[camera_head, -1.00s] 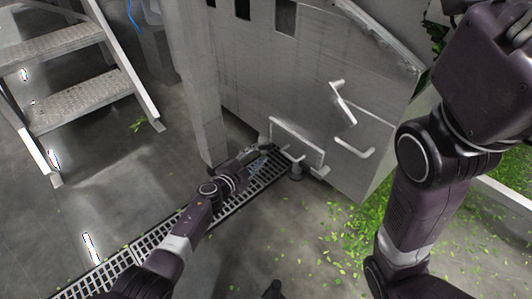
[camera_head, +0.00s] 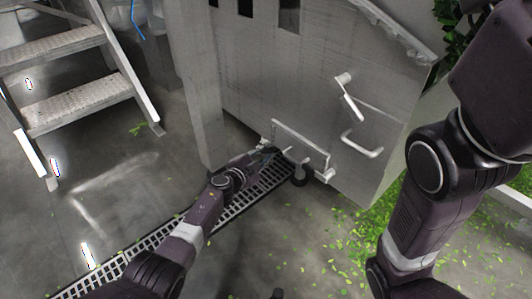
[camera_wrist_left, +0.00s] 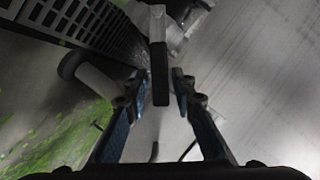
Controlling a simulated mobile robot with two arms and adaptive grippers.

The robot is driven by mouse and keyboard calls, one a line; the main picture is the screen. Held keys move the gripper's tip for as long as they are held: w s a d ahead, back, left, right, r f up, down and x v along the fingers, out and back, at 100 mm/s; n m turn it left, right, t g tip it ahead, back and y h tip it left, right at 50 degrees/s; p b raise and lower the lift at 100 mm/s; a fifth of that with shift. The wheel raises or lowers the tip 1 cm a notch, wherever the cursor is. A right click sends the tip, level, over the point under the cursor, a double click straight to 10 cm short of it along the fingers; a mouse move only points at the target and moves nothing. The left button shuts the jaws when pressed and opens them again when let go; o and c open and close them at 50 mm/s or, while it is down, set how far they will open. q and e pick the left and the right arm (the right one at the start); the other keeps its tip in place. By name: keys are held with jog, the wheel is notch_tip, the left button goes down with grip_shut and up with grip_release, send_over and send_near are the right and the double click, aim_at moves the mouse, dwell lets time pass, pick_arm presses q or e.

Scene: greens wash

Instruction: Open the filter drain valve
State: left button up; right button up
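In the left wrist view, a flat lever with a light upper part and a dark end (camera_wrist_left: 159,70) comes down from a metal pipe fitting (camera_wrist_left: 172,32). It looks like the drain valve's handle. My left gripper (camera_wrist_left: 156,82) is open, with one fingertip on each side of the dark end; gaps show on both sides. In the head view, my left gripper (camera_head: 268,153) is low at the front of the grey metal machine (camera_head: 250,75), over the floor grate; the lever is hard to make out there. My right arm is at the right, its gripper out of view.
A white bar handle (camera_head: 298,137) and a white U-shaped handle (camera_head: 362,146) are on the machine's front, with a lever (camera_head: 350,104) above. A caster (camera_head: 300,176) stands below. The drain grate (camera_head: 132,255) runs along the floor. Metal steps (camera_head: 70,95) stand left.

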pick_arm(q)
grip_shut()
jog(key=shift+r, duration=0.1)
jog(key=w+a+n+p, duration=0.1)
jog(key=r+n+g, duration=0.1)
jog(key=w+a+r+n+g+h+p, duration=0.1)
jog(key=n, duration=0.1)
jog(key=shift+w+a+r+p, duration=0.15)
jog(key=shift+w+a+p, duration=0.15)
jog(key=shift+w, duration=0.05)
jog(key=shift+w+a+r+n+g+h+b, duration=0.3)
jog(key=shift+n+g+b, duration=0.2)
jog(key=shift+b, duration=0.25)
